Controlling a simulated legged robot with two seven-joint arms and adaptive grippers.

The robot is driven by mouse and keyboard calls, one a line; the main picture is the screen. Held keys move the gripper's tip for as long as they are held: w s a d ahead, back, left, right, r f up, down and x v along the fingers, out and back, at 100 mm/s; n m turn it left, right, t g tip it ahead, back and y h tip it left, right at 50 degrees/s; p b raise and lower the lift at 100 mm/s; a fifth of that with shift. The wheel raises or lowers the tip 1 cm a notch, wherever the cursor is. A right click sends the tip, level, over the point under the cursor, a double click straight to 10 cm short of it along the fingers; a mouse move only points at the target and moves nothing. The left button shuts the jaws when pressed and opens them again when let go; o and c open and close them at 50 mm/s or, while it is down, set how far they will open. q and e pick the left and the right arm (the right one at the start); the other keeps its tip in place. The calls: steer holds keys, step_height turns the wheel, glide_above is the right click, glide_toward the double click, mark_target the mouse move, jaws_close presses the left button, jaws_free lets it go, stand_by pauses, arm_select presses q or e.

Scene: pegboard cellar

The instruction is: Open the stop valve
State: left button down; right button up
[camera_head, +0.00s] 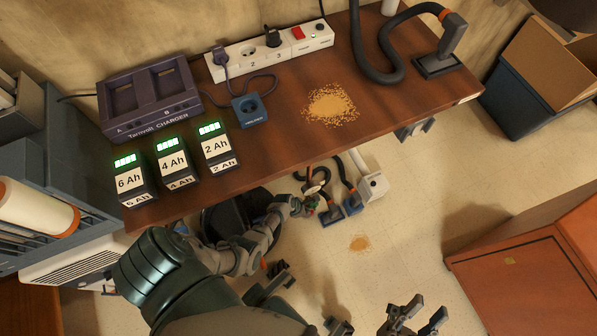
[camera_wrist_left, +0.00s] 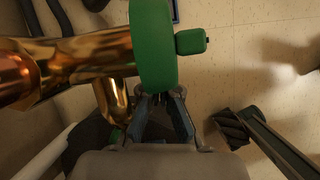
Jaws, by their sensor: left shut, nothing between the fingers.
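The stop valve's green handwheel (camera_wrist_left: 153,45) shows edge-on in the left wrist view, with a green knob (camera_wrist_left: 191,42) sticking out to the right. It sits on a shiny copper pipe (camera_wrist_left: 70,65) that comes in from the left. My left gripper (camera_wrist_left: 163,125) is shut and empty just below the wheel's lower rim; whether it touches the rim I cannot tell. In the head view my left gripper (camera_head: 311,203) reaches under the bench's front edge, where the valve is too small and covered to make out. My right gripper (camera_head: 427,308) is open and empty near the bottom edge.
The wooden bench (camera_head: 400,110) overhangs the left gripper's place and carries a purple charger (camera_head: 150,95), several batteries, a power strip (camera_head: 270,50) and a sawdust pile (camera_head: 331,104). An orange cabinet (camera_head: 530,270) stands at right. The floor (camera_head: 430,200) between is mostly clear.

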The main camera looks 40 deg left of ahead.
arm_select(q)
steer(key=shift+w+d+r, duration=0.25)
steer(key=shift+w+d, duration=0.15)
steer(key=shift+w, duration=0.3)
steer(key=v, duration=1.2)
steer(key=shift+a+f, duration=0.1)
